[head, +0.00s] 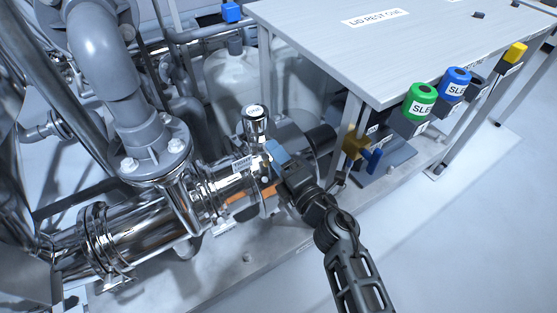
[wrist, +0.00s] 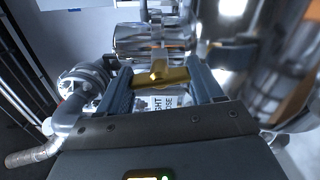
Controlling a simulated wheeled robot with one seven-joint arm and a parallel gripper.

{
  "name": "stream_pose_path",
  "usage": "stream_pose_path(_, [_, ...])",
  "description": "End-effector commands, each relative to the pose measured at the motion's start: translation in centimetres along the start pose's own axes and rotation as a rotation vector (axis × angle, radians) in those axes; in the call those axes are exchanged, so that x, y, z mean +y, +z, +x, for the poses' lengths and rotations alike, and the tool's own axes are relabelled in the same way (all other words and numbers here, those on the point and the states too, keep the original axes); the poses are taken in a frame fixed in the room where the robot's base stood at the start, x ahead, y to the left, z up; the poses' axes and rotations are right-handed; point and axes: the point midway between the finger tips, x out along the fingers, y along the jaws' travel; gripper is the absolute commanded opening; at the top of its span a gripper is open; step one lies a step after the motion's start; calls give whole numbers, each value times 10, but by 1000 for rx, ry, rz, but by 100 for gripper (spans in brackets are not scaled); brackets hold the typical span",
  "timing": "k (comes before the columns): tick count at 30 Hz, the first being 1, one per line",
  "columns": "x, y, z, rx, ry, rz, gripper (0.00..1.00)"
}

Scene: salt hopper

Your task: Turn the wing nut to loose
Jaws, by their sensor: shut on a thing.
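The brass wing nut (wrist: 172,76) shows in the wrist view, its wings spanning the gap between the two blue-grey fingers of my gripper (wrist: 160,82). The fingers are shut on it, one at each end. Just below the nut a label (wrist: 162,104) shows parts of the words for tight and loose, half hidden by my gripper body. In the head view my gripper (head: 277,153) reaches the steel pipe clamp at the right end of the pipe run; the wing nut is hidden there behind the fingers.
A steel pipe (head: 145,222) runs to the left, with a grey flanged elbow (head: 150,150) above it. A round gauge-like cap (head: 254,112) stands just behind my gripper. A grey table (head: 400,45) with green (head: 420,100) and blue (head: 454,83) holders is at the right. Open floor lies front right.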

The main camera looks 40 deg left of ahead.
Motion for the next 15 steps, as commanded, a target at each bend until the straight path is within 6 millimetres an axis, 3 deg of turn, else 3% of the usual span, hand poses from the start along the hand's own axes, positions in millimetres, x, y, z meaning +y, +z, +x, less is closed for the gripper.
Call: stream_pose_path(15, [-4, -2, 0, 2, 0, -488, 36])
